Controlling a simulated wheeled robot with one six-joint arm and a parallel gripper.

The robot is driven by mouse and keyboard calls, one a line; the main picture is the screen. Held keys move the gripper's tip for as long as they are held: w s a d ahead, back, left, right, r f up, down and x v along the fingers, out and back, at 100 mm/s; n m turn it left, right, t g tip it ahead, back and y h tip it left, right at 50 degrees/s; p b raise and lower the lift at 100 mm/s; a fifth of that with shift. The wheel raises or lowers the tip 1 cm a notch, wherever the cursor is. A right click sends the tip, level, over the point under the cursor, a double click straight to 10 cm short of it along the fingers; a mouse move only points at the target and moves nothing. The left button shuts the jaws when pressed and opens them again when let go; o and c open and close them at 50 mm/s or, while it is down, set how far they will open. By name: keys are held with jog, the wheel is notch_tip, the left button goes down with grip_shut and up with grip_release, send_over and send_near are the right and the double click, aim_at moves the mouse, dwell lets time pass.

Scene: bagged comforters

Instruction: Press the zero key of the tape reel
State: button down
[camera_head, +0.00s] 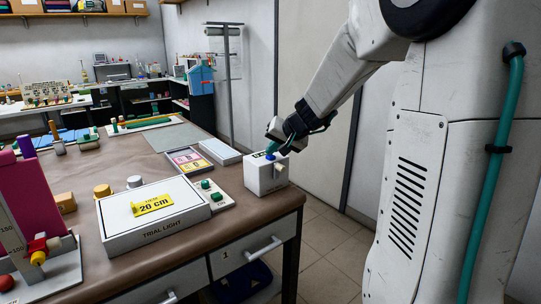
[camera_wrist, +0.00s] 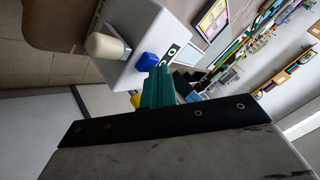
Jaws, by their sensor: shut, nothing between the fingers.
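The tape reel appears to be the white box (camera_head: 262,178) at the table's right corner; it fills the upper middle of the wrist view (camera_wrist: 150,25). A blue key (camera_wrist: 147,61) sits on its top face beside a small dark label (camera_wrist: 171,52). A cream knob (camera_wrist: 104,46) sticks out of its side. My gripper (camera_head: 271,148) is shut and empty, pointing down at the box top. In the wrist view, its teal fingertips (camera_wrist: 157,76) are close beside the blue key; I cannot tell whether they touch it. A yellow part (camera_wrist: 135,100) is half hidden behind the fingers.
A white trial light box (camera_head: 152,215) with a yellow 20 cm tag lies on the brown table (camera_head: 125,165).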

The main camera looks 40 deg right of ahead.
aim_at(273, 160)
dwell(0.4)
jog(key=shift+r, duration=0.85)
jog(key=shift+r, duration=2.5)
